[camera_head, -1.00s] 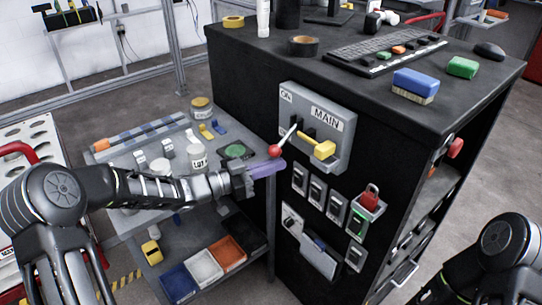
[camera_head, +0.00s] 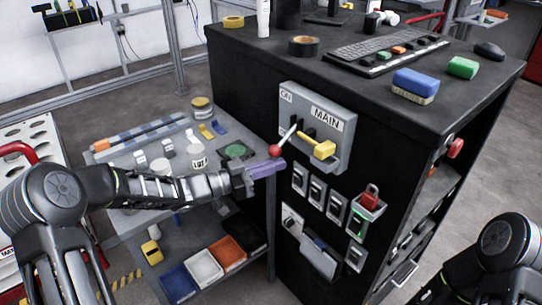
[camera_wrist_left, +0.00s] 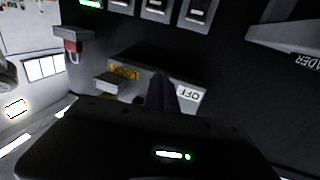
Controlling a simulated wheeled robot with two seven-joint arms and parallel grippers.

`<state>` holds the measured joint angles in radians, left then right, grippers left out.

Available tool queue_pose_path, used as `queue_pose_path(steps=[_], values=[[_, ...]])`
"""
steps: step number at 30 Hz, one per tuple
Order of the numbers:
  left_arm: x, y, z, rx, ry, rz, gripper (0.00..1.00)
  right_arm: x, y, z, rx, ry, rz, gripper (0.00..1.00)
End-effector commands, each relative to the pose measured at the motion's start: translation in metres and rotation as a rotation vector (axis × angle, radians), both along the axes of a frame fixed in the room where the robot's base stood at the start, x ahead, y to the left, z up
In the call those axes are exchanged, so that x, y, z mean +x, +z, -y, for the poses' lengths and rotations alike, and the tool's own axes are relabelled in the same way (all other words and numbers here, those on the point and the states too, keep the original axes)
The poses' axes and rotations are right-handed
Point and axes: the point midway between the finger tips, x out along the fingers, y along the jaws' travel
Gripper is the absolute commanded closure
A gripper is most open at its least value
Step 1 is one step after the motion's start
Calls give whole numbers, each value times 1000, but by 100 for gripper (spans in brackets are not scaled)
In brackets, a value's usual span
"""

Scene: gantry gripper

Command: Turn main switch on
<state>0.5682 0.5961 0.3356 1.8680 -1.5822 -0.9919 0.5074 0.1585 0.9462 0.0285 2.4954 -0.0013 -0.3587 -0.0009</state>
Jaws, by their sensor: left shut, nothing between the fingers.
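The main switch is a grey box (camera_head: 335,125) labelled MAIN on the side of a black cabinet. Its lever has a red ball knob (camera_head: 275,149), which hangs at the lower left of the box, and a yellow handle (camera_head: 323,149) sticks out beside it. My left gripper (camera_head: 280,165) is shut and empty, with its purple fingers just below the red knob. I cannot tell if they touch it. In the left wrist view the dark fingers (camera_wrist_left: 161,92) point at a panel with an OFF label (camera_wrist_left: 190,93). My right gripper is out of view.
Below the switch are several small switches (camera_head: 300,178) and a red padlock (camera_head: 369,197). A grey bench (camera_head: 130,155) with jars and tools stands under my left arm. Coloured bins (camera_head: 205,268) sit on its lower shelf. The cabinet top holds a keyboard (camera_head: 378,53) and blocks.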

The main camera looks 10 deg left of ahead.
Motion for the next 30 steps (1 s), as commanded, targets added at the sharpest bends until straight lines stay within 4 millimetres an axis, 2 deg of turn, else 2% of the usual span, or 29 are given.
queue_pose_path(steps=[11,30], values=[[0,7,0,0,0,0,100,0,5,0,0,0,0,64],[0,54,0,-2,-2,4,100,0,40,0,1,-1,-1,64]])
